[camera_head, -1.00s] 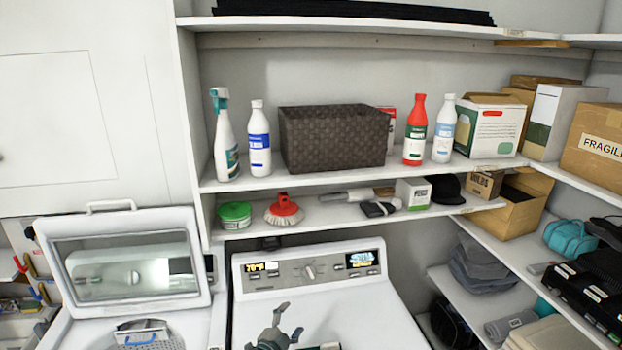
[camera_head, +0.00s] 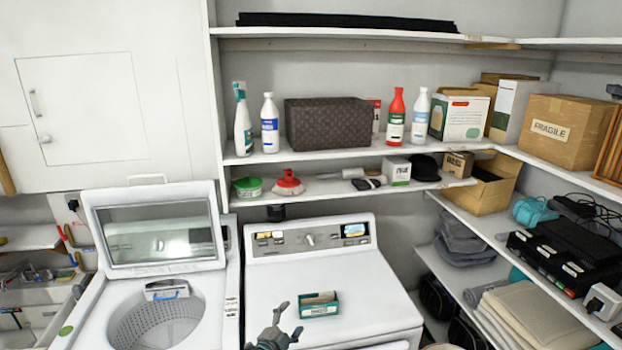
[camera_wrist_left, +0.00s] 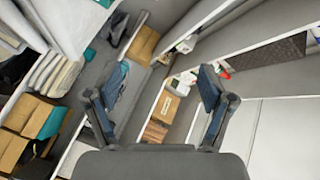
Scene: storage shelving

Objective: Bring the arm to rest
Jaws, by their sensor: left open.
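My left gripper (camera_head: 277,326) shows at the bottom middle of the head view, in front of the white dryer. Its fingers are apart and nothing is between them. In the left wrist view the open gripper (camera_wrist_left: 160,95) also has two spread fingers with a gap between them, and shelving lies beyond. A small green box (camera_head: 319,305) sits on the dryer top, just right of the gripper and apart from it. My right gripper is in neither view.
A top-loading washer (camera_head: 90,310) with its lid up stands left of the dryer (camera_head: 350,285). Shelves above hold bottles, a dark woven basket (camera_head: 328,124) and cartons. Side shelves at the right hold a FRAGILE box (camera_head: 566,131) and folded cloths. Much of the dryer top is clear.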

